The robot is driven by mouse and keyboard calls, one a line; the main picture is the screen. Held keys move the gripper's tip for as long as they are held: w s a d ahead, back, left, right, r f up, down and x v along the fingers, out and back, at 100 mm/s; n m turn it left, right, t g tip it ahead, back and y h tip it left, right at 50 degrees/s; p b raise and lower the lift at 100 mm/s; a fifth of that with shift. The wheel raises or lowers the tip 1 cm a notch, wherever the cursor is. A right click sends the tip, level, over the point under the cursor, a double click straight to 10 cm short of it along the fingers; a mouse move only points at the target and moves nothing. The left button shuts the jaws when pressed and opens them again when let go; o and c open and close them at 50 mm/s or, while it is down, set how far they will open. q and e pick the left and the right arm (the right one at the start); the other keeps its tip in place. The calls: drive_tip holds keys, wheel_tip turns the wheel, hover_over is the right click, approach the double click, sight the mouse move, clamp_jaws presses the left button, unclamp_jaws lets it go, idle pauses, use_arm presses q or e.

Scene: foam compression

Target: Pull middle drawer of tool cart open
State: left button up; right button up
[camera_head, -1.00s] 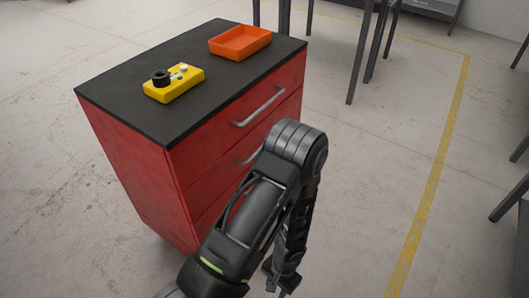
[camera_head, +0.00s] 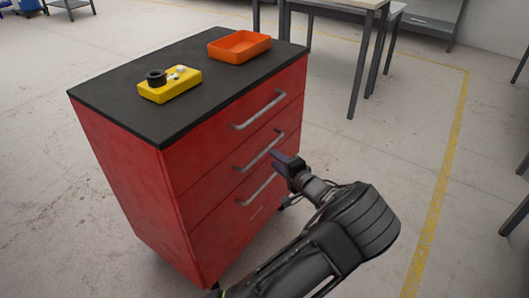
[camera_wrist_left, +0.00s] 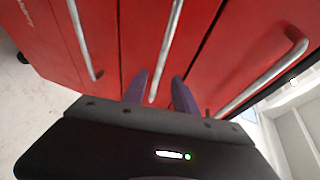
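The red tool cart (camera_head: 125,180) has three drawers with grey bar handles on its front, all closed. The middle drawer's handle (camera_head: 255,153) is in the centre of the front; it also shows in the left wrist view (camera_wrist_left: 170,40). My left gripper (camera_head: 281,160) is in front of the cart, close to the right part of this handle. In the left wrist view its fingers (camera_wrist_left: 158,84) are apart, with the handle's end lined up between them. I cannot tell whether they touch it. My right gripper is not in view.
The top handle (camera_head: 258,110) and bottom handle (camera_head: 258,190) lie close above and below. A yellow block with a black ring (camera_head: 170,84) and an orange tray (camera_head: 240,46) are on the cart top.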

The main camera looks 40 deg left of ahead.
sight(264, 150)
use_arm(q)
drive_tip(key=x, duration=0.7)
drive_tip(key=shift+a+f, duration=0.1)
drive_tip(key=shift+a, duration=0.15)
drive_tip(key=shift+c, duration=0.2)
clamp_jaws()
idle(1.0)
